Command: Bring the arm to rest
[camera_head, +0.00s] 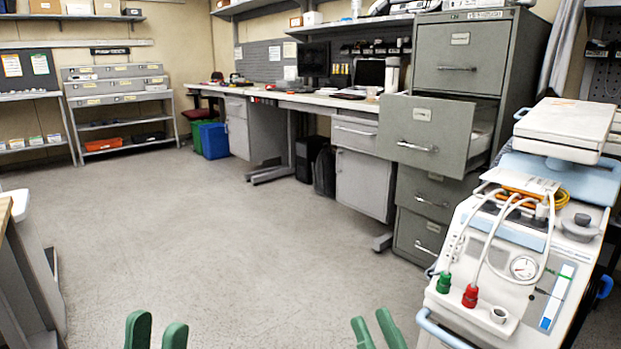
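My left gripper (156,333) shows at the bottom edge, left of centre. Its two green fingers stand apart with bare floor between them, so it is open and empty. My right gripper (377,333) shows at the bottom edge, right of centre. Its two green fingers are also apart with nothing between them. Both point up into the picture over the grey floor and touch nothing that I can see. The arms behind the fingers are out of the picture.
A white medical machine (500,270) with hoses stands close on the right, near my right gripper. Behind it a grey filing cabinet (455,60) has one drawer (425,135) pulled out. A bench edge (20,270) is at the left. The middle floor (200,240) is clear.

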